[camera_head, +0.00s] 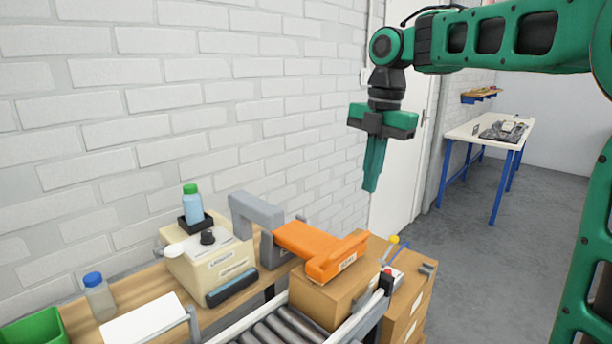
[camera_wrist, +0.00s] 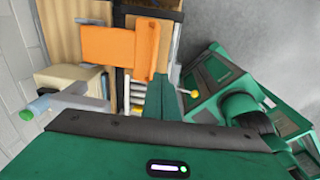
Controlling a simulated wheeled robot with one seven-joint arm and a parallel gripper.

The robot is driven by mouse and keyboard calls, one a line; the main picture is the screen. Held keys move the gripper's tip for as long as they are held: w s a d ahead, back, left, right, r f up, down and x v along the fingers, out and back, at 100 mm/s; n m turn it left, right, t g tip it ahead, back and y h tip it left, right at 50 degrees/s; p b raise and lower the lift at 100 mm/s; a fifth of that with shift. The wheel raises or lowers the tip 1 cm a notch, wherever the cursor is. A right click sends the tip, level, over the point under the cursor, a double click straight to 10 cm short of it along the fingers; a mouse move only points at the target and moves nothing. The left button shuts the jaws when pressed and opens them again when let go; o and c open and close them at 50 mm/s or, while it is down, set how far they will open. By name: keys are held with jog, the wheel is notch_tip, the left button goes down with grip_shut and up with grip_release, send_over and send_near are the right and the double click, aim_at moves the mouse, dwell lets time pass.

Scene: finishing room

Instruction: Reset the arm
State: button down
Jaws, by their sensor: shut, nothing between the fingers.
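My green arm reaches in from the right in the head view. My gripper (camera_head: 371,188) hangs down in the air in front of the white brick wall, above and to the right of the orange tool. Its two green fingers are together with nothing between them. In the wrist view my gripper's fingers (camera_wrist: 160,84) point away from the camera, over the roller area beside the orange tool. The gripper touches nothing that I can see.
A beige machine (camera_head: 213,268), bottles and a green bin (camera_head: 35,332) stand on the left bench. A white table (camera_head: 470,132) stands at the back right. Grey floor is clear there.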

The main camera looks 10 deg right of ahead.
jog(key=s+d+f+m, duration=0.5)
jog(key=s+f+m, duration=0.1)
jog(key=s+m, duration=0.3)
jog(key=s+d+f+m, duration=0.5)
jog(key=s+f+m, duration=0.2)
jog(key=s+m, duration=0.3)
jog(key=s+d+f+m, duration=0.5)
jog(key=s+f+m, duration=0.2)
jog(key=s+m, duration=0.3)
jog(key=m, duration=0.2)
jog(key=shift+d+m+h, duration=0.3)
jog(key=shift+d+h, duration=0.05)
jog(key=shift+h, duration=0.05)
jog(key=shift+s, duration=0.15)
